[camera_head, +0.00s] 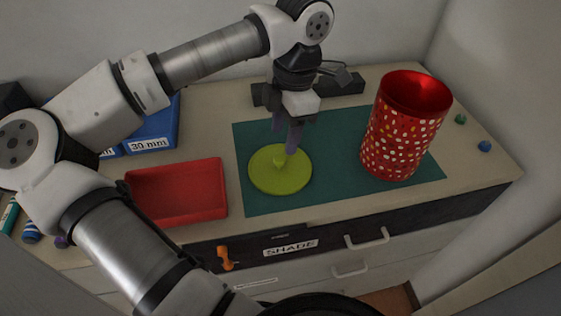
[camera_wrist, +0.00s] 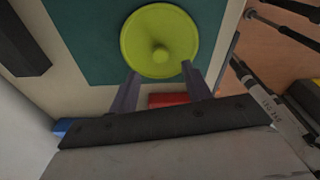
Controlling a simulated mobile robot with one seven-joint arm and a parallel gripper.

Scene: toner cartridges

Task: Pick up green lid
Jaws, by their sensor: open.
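The green lid (camera_head: 272,176) is a flat yellow-green disc with a small knob at its centre. It lies on the teal mat (camera_head: 258,140), left of the red canister. In the wrist view the lid (camera_wrist: 142,48) shows whole, its knob just beyond the fingertips. My gripper (camera_head: 286,138) points down just above the lid, with its fingers close to the knob. In the wrist view my gripper's fingers (camera_wrist: 160,78) are apart with nothing between them. I cannot tell whether a fingertip touches the lid.
A tall red speckled canister (camera_head: 397,140) stands open on the mat's right. A red tray (camera_head: 150,208) lies to the left, with a blue bin (camera_head: 158,125) behind it. A dark block (camera_head: 340,85) lies at the back. Two small balls (camera_head: 484,146) sit far right.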

